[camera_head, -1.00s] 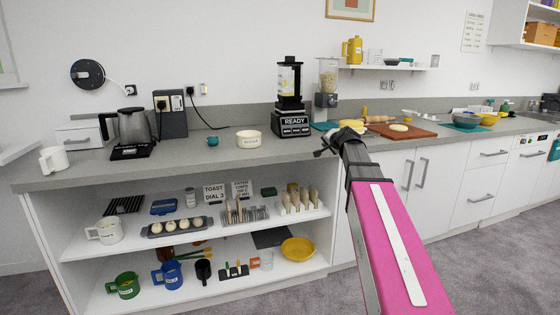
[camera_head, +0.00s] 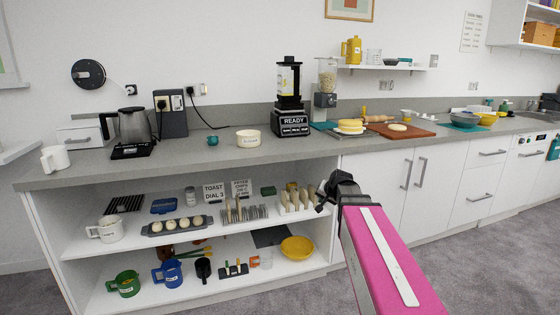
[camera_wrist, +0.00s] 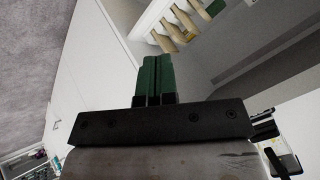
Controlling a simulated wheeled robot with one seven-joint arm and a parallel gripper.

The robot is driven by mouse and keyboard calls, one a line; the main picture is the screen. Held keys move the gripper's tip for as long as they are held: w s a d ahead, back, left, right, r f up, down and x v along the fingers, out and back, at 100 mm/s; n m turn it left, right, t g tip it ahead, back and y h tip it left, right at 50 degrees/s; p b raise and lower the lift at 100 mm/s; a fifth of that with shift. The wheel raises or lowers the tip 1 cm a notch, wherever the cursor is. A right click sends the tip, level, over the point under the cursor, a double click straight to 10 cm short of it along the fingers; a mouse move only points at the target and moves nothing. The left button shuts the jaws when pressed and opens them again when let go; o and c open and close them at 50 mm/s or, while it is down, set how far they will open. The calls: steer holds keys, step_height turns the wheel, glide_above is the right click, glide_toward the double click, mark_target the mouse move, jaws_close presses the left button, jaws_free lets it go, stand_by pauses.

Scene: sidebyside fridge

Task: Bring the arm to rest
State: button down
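My gripper (camera_head: 320,207) is at the far end of my pink arm, in front of the counter's lower edge, beside the right end of the open shelves. It is small and partly hidden by my wrist in the head view. In the wrist view its two green fingers (camera_wrist: 154,78) lie side by side, closed together, with nothing seen between them. The gripper appears clear of the shelf and the counter.
A rack with wooden pieces (camera_head: 297,199) stands on the upper shelf, close left of my gripper. White cupboard doors (camera_head: 385,180) are behind my arm. Carpet lies in front.

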steer(key=s+d+f+n+g+h, duration=0.1)
steer(key=s+f+n+g+h, duration=0.2)
steer(key=s+f, duration=1.6)
steer(key=s+n+g, duration=0.1)
steer(key=s+g, duration=0.3)
steer(key=shift+f, duration=0.1)
